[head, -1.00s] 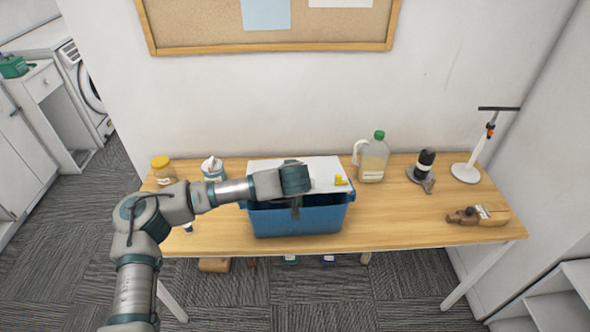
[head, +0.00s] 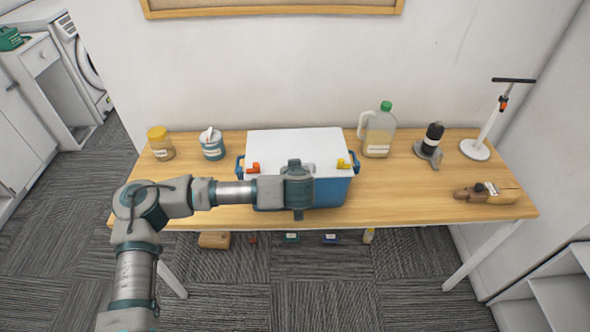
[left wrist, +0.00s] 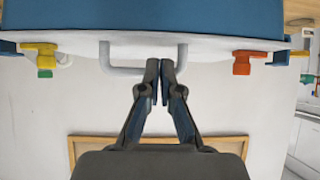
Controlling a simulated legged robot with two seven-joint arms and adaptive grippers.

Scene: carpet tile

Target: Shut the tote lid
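The blue tote (head: 332,192) stands at the front middle of the table, and its blue side shows in the left wrist view (left wrist: 160,14). Its white lid (head: 292,143) lies across the top, with no open gap visible at the front. My arm hides part of the front edge. A red latch (head: 253,168) is at the left and a yellow latch (head: 343,163) at the right. My left gripper (head: 298,213) is at the lid's front edge. In the left wrist view its fingertips (left wrist: 160,66) are together, overlapping the white handle (left wrist: 122,71); contact is unclear. My right gripper is out of view.
On the table (head: 420,202) are a jar (head: 160,144), a can (head: 212,146), a green-capped jug (head: 378,133), a black-topped object (head: 432,140), a white stand (head: 476,148) and a brown tool (head: 488,191). Bare tabletop lies right of the tote.

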